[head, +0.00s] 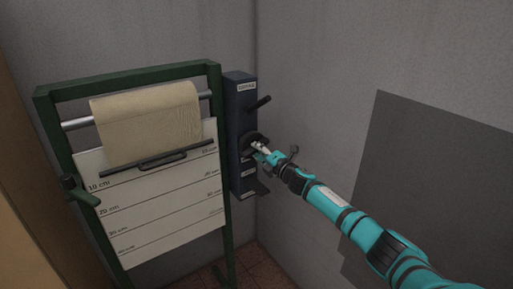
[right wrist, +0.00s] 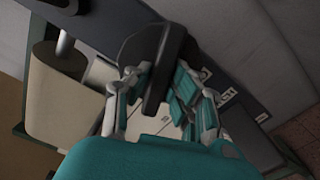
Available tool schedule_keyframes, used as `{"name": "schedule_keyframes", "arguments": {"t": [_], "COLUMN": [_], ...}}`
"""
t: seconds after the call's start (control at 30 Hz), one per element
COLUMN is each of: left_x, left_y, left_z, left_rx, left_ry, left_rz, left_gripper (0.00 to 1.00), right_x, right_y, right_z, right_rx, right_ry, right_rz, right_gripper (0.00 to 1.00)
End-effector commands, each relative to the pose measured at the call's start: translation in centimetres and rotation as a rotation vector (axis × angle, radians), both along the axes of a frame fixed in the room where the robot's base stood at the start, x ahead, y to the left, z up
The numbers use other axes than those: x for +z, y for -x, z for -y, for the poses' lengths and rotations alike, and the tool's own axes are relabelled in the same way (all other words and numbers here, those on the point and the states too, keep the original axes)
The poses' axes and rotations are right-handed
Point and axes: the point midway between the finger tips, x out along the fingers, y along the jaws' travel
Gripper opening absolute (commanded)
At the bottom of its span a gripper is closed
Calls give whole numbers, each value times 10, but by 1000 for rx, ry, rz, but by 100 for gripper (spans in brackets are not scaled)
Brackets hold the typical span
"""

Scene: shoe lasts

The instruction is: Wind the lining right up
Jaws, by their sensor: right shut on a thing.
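The lining (head: 148,122) is a tan cloth hanging from a roller on a green stand. A dark bar with a handle (head: 160,160) runs along its lower edge, just above the 10 cm line of the white marked board (head: 165,215). A dark blue post (head: 240,98) stands at the stand's right and carries a black crank or knob. My right gripper (head: 262,150) is shut on this black crank (right wrist: 165,65), which sits between its fingers in the right wrist view. The roll also shows there at the left (right wrist: 62,60). My left gripper is out of view.
A black lever (head: 261,103) sticks out of the post above the crank. A dark clamp with a green lever (head: 80,190) is on the stand's left side. Grey walls close in behind, with a dark grey panel (head: 440,170) at the right.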

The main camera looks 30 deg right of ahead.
Motion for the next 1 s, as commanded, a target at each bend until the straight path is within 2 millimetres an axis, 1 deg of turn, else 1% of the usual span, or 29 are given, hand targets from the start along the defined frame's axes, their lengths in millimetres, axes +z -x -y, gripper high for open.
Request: {"name": "schedule_keyframes", "arguments": {"t": [0.13,0.27,0.33,0.53,0.63,0.67,0.8,0.83,1.0], "left_x": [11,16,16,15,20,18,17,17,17], "left_y": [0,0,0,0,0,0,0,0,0], "left_z": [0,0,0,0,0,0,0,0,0], "left_rx": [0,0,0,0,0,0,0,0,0], "left_ry": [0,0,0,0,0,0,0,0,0], "left_rz": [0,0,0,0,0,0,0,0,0], "left_gripper": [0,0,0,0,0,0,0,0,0], "right_x": [3,2,1,0,2,0,0,0,0], "right_y": [0,0,0,0,0,0,0,0,0], "right_z": [1,0,1,1,1,1,1,1,0], "right_rx": [-3,-2,-1,-1,-1,-2,-1,-1,0], "right_ry": [-150,-276,-299,-297,-346,-341,-337,-336,-335], "right_rz": [-13,-23,-24,-23,-28,-27,-27,-27,-27], "right_gripper": [0,0,0,0,0,24,42,46,46]}}
